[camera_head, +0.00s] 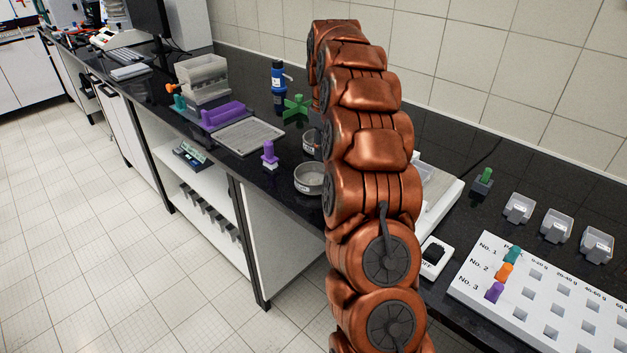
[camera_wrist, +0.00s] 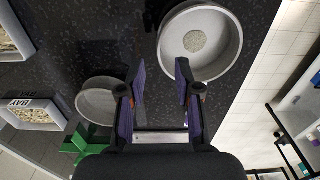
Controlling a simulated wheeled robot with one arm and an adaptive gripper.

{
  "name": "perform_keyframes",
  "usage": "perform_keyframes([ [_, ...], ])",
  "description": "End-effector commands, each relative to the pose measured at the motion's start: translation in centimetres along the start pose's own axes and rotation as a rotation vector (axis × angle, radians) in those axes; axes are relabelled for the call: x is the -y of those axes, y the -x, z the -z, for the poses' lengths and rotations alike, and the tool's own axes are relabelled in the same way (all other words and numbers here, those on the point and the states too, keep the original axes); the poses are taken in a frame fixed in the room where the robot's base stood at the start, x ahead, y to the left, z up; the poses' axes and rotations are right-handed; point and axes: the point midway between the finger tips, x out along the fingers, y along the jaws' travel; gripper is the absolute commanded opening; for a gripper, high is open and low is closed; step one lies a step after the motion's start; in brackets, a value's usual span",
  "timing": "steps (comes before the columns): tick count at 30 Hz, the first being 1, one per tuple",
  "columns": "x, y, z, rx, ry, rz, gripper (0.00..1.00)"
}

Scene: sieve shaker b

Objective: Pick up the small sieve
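Two round metal sieves stand on the black counter. One (camera_head: 310,178) is near the front edge in the head view, and it shows in the wrist view (camera_wrist: 232,38) with a pale patch inside. The other sieve (camera_head: 309,144) is farther back, partly hidden by my arm. It appears smaller in the wrist view (camera_wrist: 84,100), where a finger covers its right side. My gripper (camera_wrist: 159,76) is open, with purple-faced fingers apart and nothing visible between them. Its fingertips appear between the two sieves; their height above the counter is unclear. My arm hides the gripper in the head view.
A green cross-shaped piece (camera_head: 296,106) stands behind the sieves. A white numbered board (camera_head: 545,300) and several clear boxes are at right.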

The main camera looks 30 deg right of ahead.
Motion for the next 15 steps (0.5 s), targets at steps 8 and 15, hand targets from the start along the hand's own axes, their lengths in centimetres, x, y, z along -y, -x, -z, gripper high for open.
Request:
perform_keyframes([
  [8,0.0,-1.2,-0.1,0.002,0.000,0.002,0.33],
  [15,-0.1,-3.9,-0.4,0.005,0.000,0.004,0.33],
])
